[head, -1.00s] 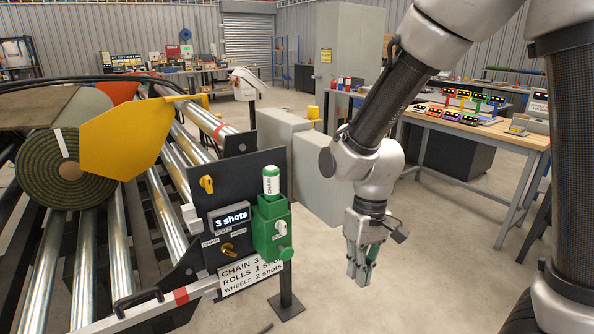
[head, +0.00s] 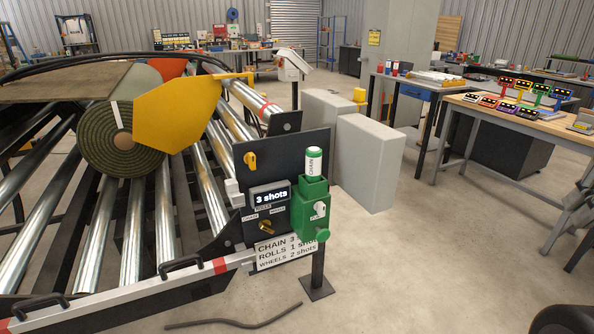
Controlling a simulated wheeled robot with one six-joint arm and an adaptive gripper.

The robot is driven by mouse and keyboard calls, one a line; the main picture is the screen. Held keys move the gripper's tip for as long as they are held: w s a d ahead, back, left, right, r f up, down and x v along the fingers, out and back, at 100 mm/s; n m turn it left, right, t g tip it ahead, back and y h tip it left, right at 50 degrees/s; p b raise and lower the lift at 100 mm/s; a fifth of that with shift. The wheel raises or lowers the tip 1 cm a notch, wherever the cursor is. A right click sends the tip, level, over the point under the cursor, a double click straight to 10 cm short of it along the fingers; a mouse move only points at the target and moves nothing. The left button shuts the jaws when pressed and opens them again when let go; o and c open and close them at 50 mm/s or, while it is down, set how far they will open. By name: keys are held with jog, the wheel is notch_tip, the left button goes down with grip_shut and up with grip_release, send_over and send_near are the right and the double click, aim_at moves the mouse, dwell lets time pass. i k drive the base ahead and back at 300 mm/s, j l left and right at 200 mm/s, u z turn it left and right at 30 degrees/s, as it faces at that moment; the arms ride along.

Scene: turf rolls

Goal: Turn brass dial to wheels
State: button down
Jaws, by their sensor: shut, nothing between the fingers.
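The brass dial (head: 265,227) sits low on a black upright panel (head: 296,150) at the end of the roller bed. Small labels stand around it, with CHAIN at its left, ROLLS above and WHEELS (head: 278,212) at its right. The dial is too small to tell which label it points at. A display (head: 270,197) above it reads "3 shots". A white sign (head: 285,252) below lists chain, rolls and wheels with shot counts. My gripper is outside the view.
A green pump unit (head: 311,212) with a white-and-green CHAIN cartridge (head: 314,162) stands right of the dial. A white-and-red rail (head: 150,288) runs in front, with a hose (head: 235,323) on the floor.

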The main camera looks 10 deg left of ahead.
aim_at(265, 225)
jog(key=u, duration=1.4)
